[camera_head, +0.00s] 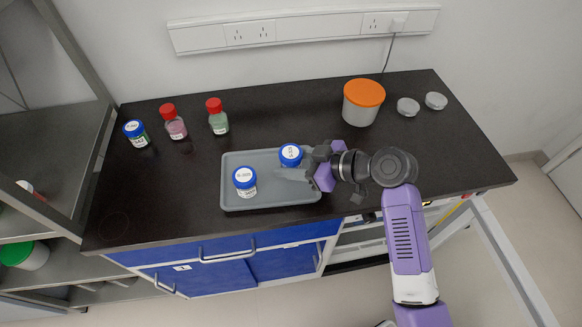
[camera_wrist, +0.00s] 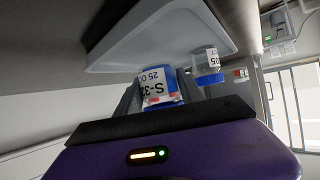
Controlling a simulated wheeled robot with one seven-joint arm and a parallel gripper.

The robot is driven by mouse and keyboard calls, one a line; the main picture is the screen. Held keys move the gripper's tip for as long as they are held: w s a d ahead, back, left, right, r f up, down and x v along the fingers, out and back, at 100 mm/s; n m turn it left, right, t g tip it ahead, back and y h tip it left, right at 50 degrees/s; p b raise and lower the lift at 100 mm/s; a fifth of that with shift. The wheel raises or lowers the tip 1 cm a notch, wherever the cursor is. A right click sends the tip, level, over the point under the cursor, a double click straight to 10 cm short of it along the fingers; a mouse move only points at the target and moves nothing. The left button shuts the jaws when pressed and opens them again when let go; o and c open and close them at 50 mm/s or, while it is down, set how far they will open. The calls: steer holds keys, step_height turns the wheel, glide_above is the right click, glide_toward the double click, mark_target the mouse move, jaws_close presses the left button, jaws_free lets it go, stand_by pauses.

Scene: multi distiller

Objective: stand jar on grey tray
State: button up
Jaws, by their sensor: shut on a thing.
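The grey tray (camera_head: 270,201) lies on the dark counter, and part of it also shows in the wrist view (camera_wrist: 150,30). A jar with a blue lid (camera_head: 290,153) is at the tray's back right in the head view. My gripper (camera_head: 291,172) reaches in from the right and is shut on this jar. The wrist view shows the jar's white label and blue part (camera_wrist: 160,88) between the fingers. Whether its base touches the tray is hidden. A second blue-lidded jar (camera_head: 245,183) stands on the tray's left part and shows beyond in the wrist view (camera_wrist: 207,64).
Two red-capped bottles (camera_head: 174,124) (camera_head: 217,118) and another blue-lidded jar (camera_head: 136,134) stand at the back left. A tub with an orange lid (camera_head: 362,103) and two small grey lids (camera_head: 408,107) (camera_head: 436,100) are at the back right. The counter left of the tray is clear.

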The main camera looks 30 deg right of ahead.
steer(key=shift+f, duration=1.3)
steer(key=shift+f, duration=0.2)
steer(key=o, duration=1.4)
steer(key=shift+o, duration=0.2)
steer(key=shift+r, duration=0.15)
steer(key=shift+s+d+r, duration=0.1)
steer(key=shift+r, duration=0.05)
steer(key=b+v, duration=0.1)
steer(key=v, duration=1)
steer(key=shift+s+d+r+b, duration=0.15)
steer(key=shift+s+b, duration=0.1)
steer(key=shift+b, duration=0.05)
